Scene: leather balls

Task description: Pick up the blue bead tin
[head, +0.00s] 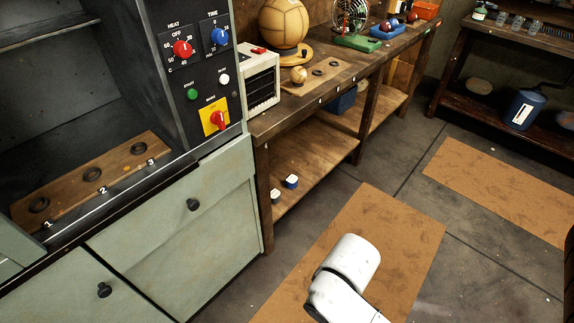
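Two small tins stand on the lower shelf of the long wooden bench. A larger blue canister (525,108) with a white label stands on the low shelf of the bench at the right. I cannot tell from any lettering which of these blue containers is the bead tin. A white link of my arm shows at bottom centre, over the brown mat. My gripper is not in view.
The long bench (330,87) carries a stitched ball (284,22), a white heater box (261,80) and a holed board (322,75). Green cabinets (190,235) and a control panel stand at the left. Brown mats (400,225) lie on open grey floor.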

